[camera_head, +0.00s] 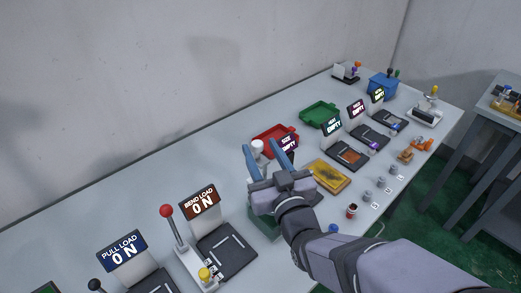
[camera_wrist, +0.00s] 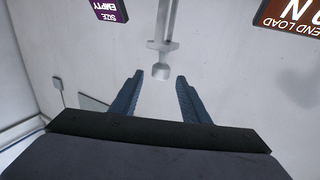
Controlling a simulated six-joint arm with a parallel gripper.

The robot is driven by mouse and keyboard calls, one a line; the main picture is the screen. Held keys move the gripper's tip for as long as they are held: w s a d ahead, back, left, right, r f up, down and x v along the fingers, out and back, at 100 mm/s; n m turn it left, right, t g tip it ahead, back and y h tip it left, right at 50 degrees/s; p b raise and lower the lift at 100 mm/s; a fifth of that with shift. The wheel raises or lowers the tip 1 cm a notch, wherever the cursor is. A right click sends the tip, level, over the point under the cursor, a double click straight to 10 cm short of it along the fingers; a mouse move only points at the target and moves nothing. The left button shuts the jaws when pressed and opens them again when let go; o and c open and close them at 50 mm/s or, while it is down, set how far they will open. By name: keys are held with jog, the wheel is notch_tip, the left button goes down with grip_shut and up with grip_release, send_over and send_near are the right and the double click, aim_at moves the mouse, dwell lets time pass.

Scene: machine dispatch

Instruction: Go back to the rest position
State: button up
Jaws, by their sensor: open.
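My gripper (camera_head: 268,158) is open, with its two blue fingers apart and pointing up and away over the table in the head view. It also shows in the wrist view (camera_wrist: 160,98), with nothing between the fingers. A pale rounded knob (camera_head: 257,146) shows beside the left finger in the head view. A grey-white post with a blunt end (camera_wrist: 162,70) lies beyond the fingertips in the wrist view; I cannot tell its distance. My arm hides part of the table's middle and front.
The long grey table (camera_head: 110,215) carries a red tray (camera_head: 268,134), a green tray (camera_head: 320,114), a yellow tray (camera_head: 331,177) and several black stations with signs. A red-knobbed lever (camera_head: 167,211) stands by the "BEND LOAD ON" sign (camera_head: 200,202). Small weights line the front edge.

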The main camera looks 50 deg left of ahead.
dwell(0.3)
